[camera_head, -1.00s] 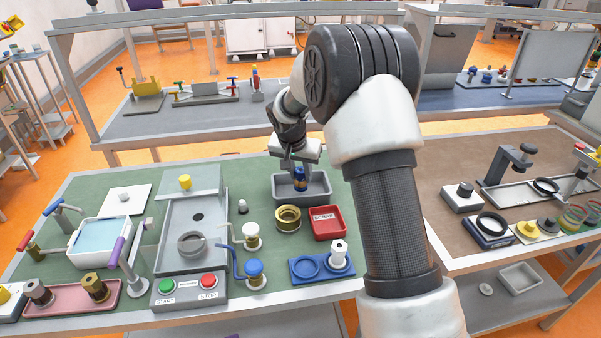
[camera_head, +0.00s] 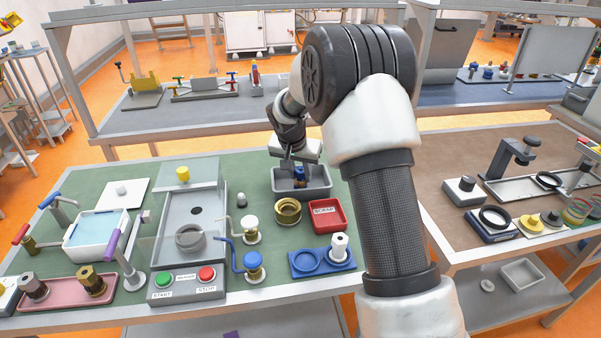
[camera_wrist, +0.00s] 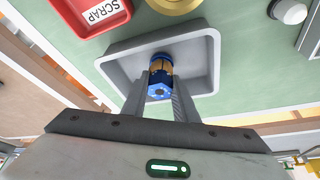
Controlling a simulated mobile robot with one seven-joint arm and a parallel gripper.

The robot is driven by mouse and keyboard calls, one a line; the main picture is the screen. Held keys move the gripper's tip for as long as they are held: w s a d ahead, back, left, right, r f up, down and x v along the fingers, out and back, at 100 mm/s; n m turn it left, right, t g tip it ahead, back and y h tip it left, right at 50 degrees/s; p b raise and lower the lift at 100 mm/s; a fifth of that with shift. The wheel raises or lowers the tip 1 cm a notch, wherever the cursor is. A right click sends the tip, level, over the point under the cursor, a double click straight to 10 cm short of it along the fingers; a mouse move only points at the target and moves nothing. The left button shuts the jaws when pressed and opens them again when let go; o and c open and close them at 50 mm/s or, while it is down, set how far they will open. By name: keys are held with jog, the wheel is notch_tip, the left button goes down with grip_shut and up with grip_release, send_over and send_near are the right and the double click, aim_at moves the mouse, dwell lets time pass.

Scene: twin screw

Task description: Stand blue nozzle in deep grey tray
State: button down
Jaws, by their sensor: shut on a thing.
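The blue nozzle (camera_wrist: 159,88), blue with a brass-coloured band, is held upright between the fingers of my gripper (camera_wrist: 160,100) in the wrist view. The same nozzle (camera_head: 299,173) shows small in the head view, partly hidden by my gripper (camera_head: 299,163). The deep grey tray (camera_head: 318,192) is around it, and the nozzle's lower end is inside the tray walls. In the wrist view the nozzle sits over the floor of the tray (camera_wrist: 200,75), near its middle. Whether its base touches the floor I cannot tell.
A red scrap bin (camera_head: 327,216) and a brass ring (camera_head: 287,211) stand just in front of the grey tray. A small grey-white knob (camera_head: 241,200) is to its left. A blue two-ring holder (camera_head: 322,260) with a white piece is nearer. My arm covers the table's right side.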

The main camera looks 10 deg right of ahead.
dwell(0.9)
jog(key=c, duration=0.8)
grip_release()
jog(key=shift+f, duration=0.1)
jog(key=shift+o, duration=0.2)
jog(key=shift+r+p, duration=1.65)
jog(key=shift+r, duration=1.9)
